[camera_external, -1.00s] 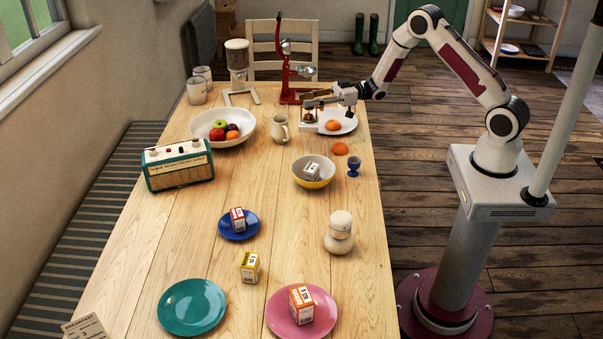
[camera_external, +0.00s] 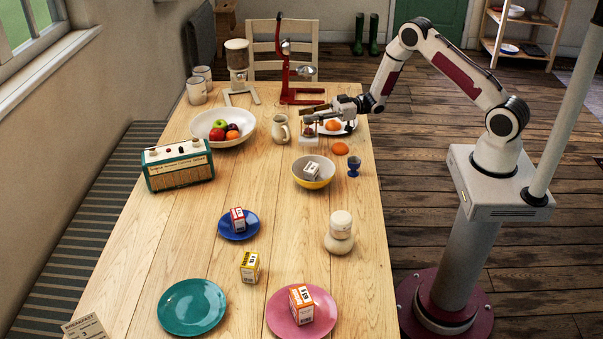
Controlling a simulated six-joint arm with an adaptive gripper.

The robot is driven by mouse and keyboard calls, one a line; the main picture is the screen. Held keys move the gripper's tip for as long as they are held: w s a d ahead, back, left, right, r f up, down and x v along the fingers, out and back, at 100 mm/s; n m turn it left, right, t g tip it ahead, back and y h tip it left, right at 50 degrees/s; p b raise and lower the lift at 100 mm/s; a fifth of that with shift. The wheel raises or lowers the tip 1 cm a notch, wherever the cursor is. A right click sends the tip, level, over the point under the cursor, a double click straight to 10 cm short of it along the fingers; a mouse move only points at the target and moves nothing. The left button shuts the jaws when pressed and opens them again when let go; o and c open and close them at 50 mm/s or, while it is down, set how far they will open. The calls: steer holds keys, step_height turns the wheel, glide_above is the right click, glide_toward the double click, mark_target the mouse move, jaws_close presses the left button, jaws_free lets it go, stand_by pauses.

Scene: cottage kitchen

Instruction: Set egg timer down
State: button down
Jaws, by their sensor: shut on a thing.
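The egg timer (camera_external: 309,141) is a small piece with a pale square base and a reddish-brown middle, at the far right part of the table. My gripper (camera_external: 311,122) is shut on it from the right, and the fingers hide its upper part. The timer is upright. Its base is at or just above the tabletop; I cannot tell if it touches.
Another orange half (camera_external: 340,149) lies on the table.

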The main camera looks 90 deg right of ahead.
mark_target(309, 124)
stand_by(0.4)
steer(key=shift+f, duration=1.8)
steer(key=shift+f, duration=0.15)
steer(key=c, duration=1.6)
jaws_free()
steer(key=shift+f, duration=0.1)
steer(key=shift+c, duration=0.2)
steer(key=v, duration=1.2)
steer(key=shift+w, duration=0.1)
